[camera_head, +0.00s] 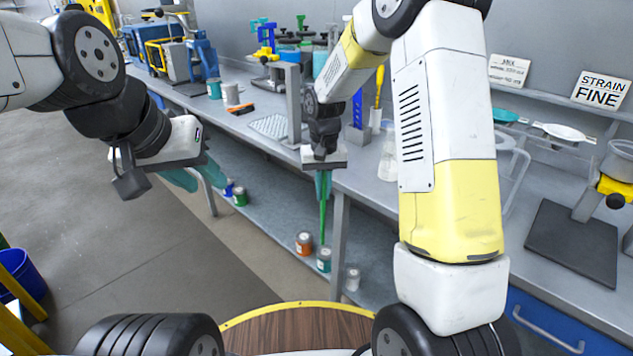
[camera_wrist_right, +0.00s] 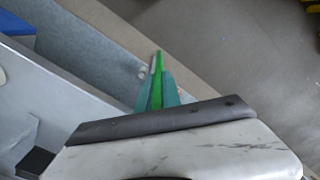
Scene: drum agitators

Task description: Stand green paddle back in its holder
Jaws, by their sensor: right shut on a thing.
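The green paddle (camera_head: 323,215) hangs below my right gripper (camera_head: 323,184), in front of the bench's front edge. My right gripper is shut on it; in the right wrist view the green paddle (camera_wrist_right: 157,72) sticks out between the teal fingers (camera_wrist_right: 157,97). Its far end is small and its upper part is hidden by the gripper. A blue upright stand (camera_head: 357,112) is on the bench behind the right arm; I cannot tell whether it is the holder. My left gripper (camera_head: 196,174) is open and empty at the left, in front of the bench.
A yellow-handled tool (camera_head: 379,88) stands beside the blue stand. A clear beaker (camera_head: 388,160) is near the bench edge. Several cans sit on the lower shelf (camera_head: 265,215).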

